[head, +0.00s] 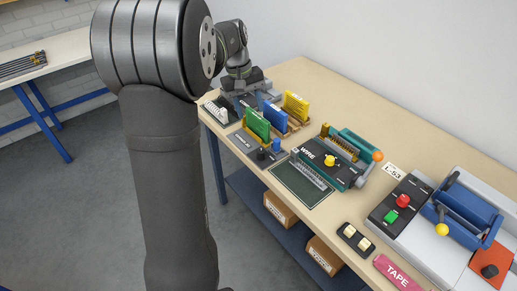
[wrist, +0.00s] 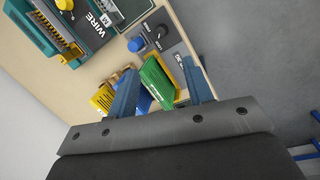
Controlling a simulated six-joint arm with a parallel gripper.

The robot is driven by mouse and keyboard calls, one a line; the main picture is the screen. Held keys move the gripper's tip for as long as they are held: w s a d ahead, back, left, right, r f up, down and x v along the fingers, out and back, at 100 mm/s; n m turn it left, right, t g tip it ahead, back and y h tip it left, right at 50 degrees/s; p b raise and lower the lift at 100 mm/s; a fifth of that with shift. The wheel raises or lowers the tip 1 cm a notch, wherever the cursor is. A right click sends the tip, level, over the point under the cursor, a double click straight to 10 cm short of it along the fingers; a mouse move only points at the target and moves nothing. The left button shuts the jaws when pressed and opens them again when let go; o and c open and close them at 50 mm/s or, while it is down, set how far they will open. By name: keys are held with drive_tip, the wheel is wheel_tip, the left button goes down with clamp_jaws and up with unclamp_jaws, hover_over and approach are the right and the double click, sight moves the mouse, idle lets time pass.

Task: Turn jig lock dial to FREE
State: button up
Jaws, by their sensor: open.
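The jig lock dial appears to be the small black knob (head: 262,154) on the grey plate at the bench's front edge. In the wrist view the black knob (wrist: 161,31) shows a pale mark, but I cannot read its position or any FREE label. A blue button (head: 276,145) sits beside it, also in the wrist view (wrist: 137,44). My gripper (wrist: 160,68) is open, its two blue-grey fingers apart, with the knob beyond the fingertips and clear of them. The green board (wrist: 158,80) shows between the fingers. In the head view the fingers are hard to make out.
Green (head: 257,123), blue (head: 273,117) and yellow (head: 296,106) upright boards stand near the knob. The teal WIRE machine (head: 345,178) with a yellow knob is to the right. A dark mat (head: 290,188) lies in front. A red and green button box (head: 397,207) stands further right.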

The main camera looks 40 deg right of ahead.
drive_tip(key=w+a+n+h, duration=0.1)
drive_tip(key=a+n, duration=0.1)
drive_tip(key=n, duration=0.6)
drive_tip(key=n+g+h, duration=0.1)
drive_tip(key=n, duration=0.4)
approach(260, 151)
drive_tip(key=x, duration=0.9)
drive_tip(key=shift+d+f, duration=0.1)
drive_tip(key=shift+f, duration=0.05)
drive_tip(key=shift+c, duration=0.5)
drive_tip(key=c, duration=0.9)
